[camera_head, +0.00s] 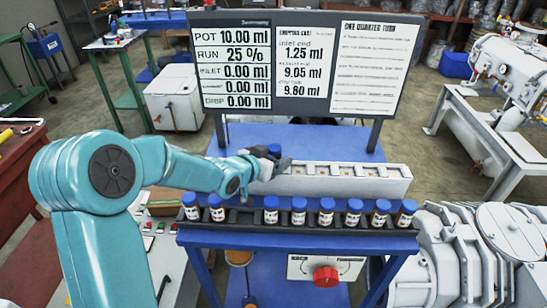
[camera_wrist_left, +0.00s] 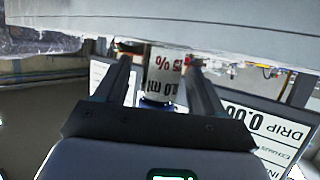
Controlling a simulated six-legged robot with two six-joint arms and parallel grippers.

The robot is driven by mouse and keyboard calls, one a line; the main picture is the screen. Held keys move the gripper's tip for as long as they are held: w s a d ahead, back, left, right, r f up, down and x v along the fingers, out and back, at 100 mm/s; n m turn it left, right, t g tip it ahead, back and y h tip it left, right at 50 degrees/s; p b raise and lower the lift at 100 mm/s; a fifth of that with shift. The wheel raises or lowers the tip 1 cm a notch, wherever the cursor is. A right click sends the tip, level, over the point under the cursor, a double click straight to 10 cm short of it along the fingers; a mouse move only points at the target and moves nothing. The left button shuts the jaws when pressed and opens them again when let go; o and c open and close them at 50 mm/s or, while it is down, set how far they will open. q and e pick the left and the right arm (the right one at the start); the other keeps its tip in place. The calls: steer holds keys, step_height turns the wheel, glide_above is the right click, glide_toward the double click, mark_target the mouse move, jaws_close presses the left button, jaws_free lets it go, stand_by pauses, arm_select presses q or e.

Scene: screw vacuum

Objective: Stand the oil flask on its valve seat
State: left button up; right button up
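The oil flask (camera_head: 274,149) is in my left gripper (camera_head: 278,163) at the left end of the long pale block (camera_head: 400,186). Only its blue cap shows clearly in the head view. In the left wrist view, the flask (camera_wrist_left: 164,75) stands between the two fingers (camera_wrist_left: 160,85), with a white label and blue cap; the picture is upside down, so the cap is on top. The flask's base is close to the block; contact is hidden. My right gripper is not in view.
A dark rack (camera_head: 285,222) in front of the block holds several blue-capped flasks, with a gap left of its middle. A display board (camera_head: 305,65) stands behind. A red knob (camera_head: 326,277) is below on the blue stand. Machinery (camera_head: 470,255) stands at the right.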

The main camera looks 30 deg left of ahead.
arm_select(q)
steer(key=shift+r, duration=0.15)
steer(key=p+v, duration=0.1)
steer(key=v, duration=1)
steer(key=shift+s, duration=0.4)
steer(key=shift+r, duration=0.15)
